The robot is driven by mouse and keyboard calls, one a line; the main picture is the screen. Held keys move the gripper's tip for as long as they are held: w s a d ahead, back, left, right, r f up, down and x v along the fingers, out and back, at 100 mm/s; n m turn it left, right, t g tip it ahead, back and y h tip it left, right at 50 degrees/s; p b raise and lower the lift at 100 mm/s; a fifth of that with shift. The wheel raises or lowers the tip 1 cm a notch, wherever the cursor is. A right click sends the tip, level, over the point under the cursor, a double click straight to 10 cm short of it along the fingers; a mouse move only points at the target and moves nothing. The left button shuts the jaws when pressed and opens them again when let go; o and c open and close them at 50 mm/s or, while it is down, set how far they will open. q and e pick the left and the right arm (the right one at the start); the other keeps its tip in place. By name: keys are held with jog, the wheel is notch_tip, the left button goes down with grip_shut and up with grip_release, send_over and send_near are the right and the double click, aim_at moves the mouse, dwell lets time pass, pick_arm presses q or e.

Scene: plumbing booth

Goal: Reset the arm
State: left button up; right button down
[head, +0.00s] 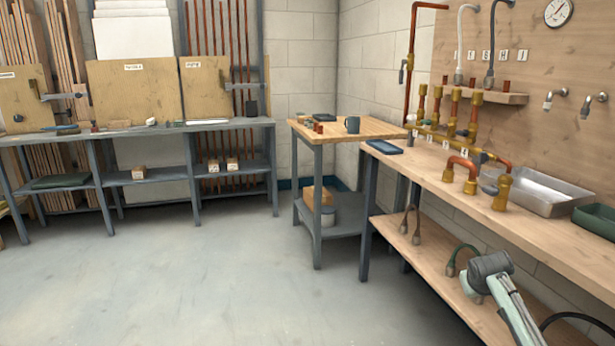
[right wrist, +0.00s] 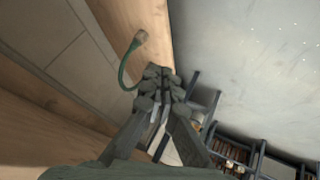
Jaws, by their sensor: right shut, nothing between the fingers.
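My right gripper (right wrist: 165,72) shows in the right wrist view with its dark fingers together and nothing held between them. Behind the fingertips in that view is a wooden surface (right wrist: 133,18) with a green hose (right wrist: 128,70) close beside the fingers; I cannot tell whether they touch. In the head view my right arm (head: 500,285) comes in at the lower right, in front of the lower wooden shelf (head: 440,272). Its fingers cannot be made out there. My left gripper is in neither view.
The long wooden bench (head: 440,175) at right carries copper and brass pipework (head: 450,130), a metal sink tray (head: 540,190) and a green bin (head: 595,220). A grey workbench (head: 140,131) stands at back left. The floor (head: 200,280) is clear.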

jog(key=s+a+f+g+y, duration=0.1)
jog(key=s+a+f, duration=0.4)
jog(key=s+f, duration=0.4)
jog(key=s+a+f+g, duration=0.1)
jog(key=s+a+f, duration=0.2)
jog(key=s, duration=0.7)
jog(key=s+a+f+n+g+y, duration=0.1)
jog(key=s+a+f, duration=0.2)
jog(key=s, duration=0.7)
jog(key=s+a+f+g+y, duration=0.1)
jog(key=s+a+f, duration=0.2)
jog(key=s, duration=0.7)
notch_tip(320, 180, down, 2)
jog(key=shift+s+a+f, duration=0.15)
jog(key=shift+f, duration=0.1)
